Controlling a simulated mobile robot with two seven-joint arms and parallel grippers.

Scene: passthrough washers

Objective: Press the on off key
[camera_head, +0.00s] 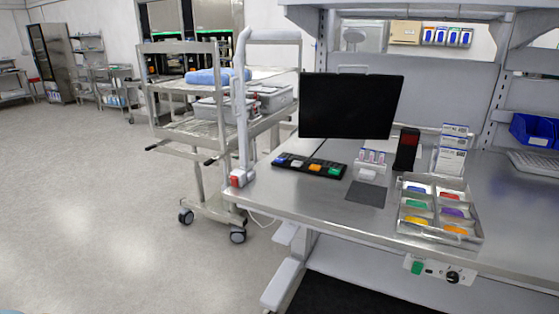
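A control box (436,270) is fixed under the front edge of the steel workbench. It carries a green switch (417,267), a small dark element and a round black knob (453,277). A black key panel (309,167) with blue, white, orange and green keys lies on the bench below a dark monitor (352,106). A red part (236,179) sits on the foot of a white arm at the bench's left corner. Labels are too small to read, so I cannot tell which is the on off key.
The workbench (330,207) holds a metal tray (437,235) with several coloured items, a black-and-red box (407,149) and a grey mat (366,193). A wheeled steel cart (200,130) stands left of the bench. The floor (90,210) at left is clear.

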